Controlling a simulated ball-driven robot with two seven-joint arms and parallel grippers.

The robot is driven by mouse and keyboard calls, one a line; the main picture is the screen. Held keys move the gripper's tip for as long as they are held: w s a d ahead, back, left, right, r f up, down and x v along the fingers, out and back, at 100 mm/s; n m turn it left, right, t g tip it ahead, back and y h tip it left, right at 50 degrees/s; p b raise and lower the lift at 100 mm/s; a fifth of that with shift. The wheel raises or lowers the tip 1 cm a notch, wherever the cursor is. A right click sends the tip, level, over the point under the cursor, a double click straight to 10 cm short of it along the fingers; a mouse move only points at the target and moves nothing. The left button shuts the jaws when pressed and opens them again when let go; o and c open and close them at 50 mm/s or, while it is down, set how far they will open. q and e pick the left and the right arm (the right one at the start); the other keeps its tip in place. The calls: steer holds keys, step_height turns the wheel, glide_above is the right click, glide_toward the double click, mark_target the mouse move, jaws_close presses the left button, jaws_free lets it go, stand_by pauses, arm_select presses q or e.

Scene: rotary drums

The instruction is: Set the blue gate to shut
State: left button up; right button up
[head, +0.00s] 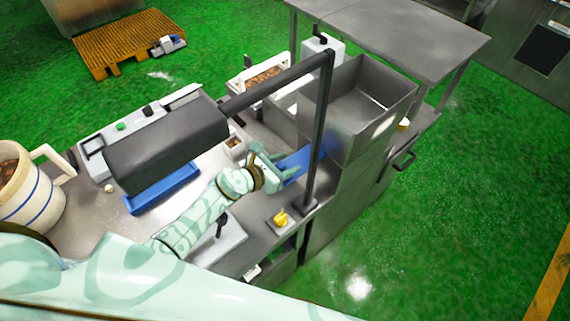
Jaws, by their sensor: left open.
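The blue gate (301,158) is a flat blue piece below the front of the steel hopper (345,112), partly behind a black post. My left gripper (288,167) is at the left end of the blue gate, with its fingers pointing right toward it. The fingers are apart. I cannot tell whether they touch the gate. Part of the gate's left end is hidden by the gripper. My right gripper is not in view.
A black post (319,135) with a long arm carries a dark drum (165,146) over a blue tray (163,190). A yellow knob (281,218) sits near the bench edge. A white jug (30,196) stands at left. Green floor is clear at right.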

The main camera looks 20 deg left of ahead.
mark_target(301, 160)
arm_select(q)
jaws_close()
steer(key=w+d, duration=0.2)
steer(key=w, duration=0.1)
steer(key=w+d+b, duration=0.1)
steer(key=w, duration=0.1)
steer(key=shift+w+d, duration=0.1)
jaws_free()
steer(key=shift+w+d, duration=0.1)
steer(key=shift+w, duration=0.05)
